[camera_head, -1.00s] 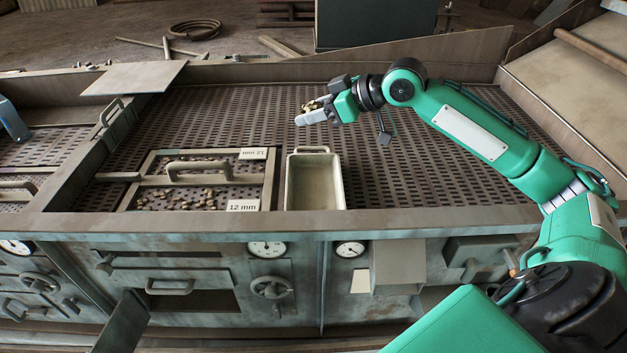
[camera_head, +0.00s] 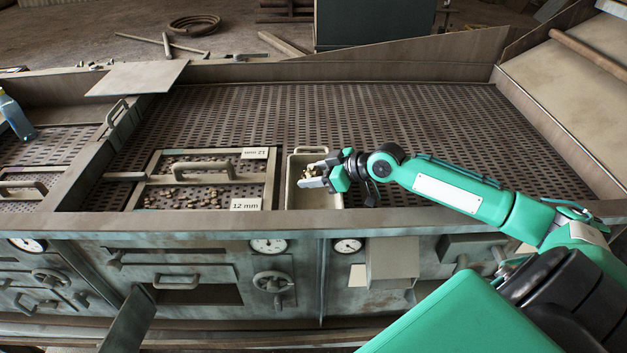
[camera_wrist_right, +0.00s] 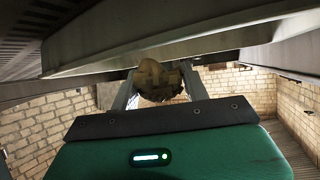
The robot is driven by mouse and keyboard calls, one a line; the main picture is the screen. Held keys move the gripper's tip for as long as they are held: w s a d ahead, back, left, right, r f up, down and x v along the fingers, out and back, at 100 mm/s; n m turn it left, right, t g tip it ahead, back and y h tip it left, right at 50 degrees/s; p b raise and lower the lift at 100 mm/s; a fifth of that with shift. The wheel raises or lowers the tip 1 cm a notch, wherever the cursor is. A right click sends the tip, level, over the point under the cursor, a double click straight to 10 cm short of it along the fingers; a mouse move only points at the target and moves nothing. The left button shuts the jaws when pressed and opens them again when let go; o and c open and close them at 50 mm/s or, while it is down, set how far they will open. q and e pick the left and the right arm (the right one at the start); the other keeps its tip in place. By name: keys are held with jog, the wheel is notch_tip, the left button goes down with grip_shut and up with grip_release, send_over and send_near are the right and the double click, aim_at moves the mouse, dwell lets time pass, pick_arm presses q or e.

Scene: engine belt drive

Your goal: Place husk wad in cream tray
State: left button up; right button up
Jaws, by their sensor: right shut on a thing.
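The cream tray (camera_head: 303,200) stands on the slotted deck, right of the framed 12 mm screen. My right gripper (camera_head: 314,175) is over the tray's opening and hides part of it. It is shut on the husk wad (camera_head: 309,171), a small tan lump between the fingertips. In the right wrist view the wad (camera_wrist_right: 157,80) shows as a brown lump between the two fingers. I cannot tell whether the wad touches the tray. My left gripper is not in view.
The framed screen (camera_head: 270,190) with a handle and several small bits lies left of the tray. The slotted deck (camera_head: 400,120) behind and right of the tray is clear. The machine's front ledge (camera_head: 180,222) runs just before the tray. A blue bottle-like thing (camera_head: 16,117) is at far left.

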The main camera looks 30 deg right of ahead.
notch_tip(320, 180, down, 2)
jog(key=shift+f, duration=0.45)
jog(key=shift+f, duration=0.1)
jog(key=o, duration=0.5)
jog(key=shift+f, duration=0.1)
jog(key=o, duration=0.5)
jog(key=shift+s+r, duration=0.1)
jog(key=shift+r, duration=0.1)
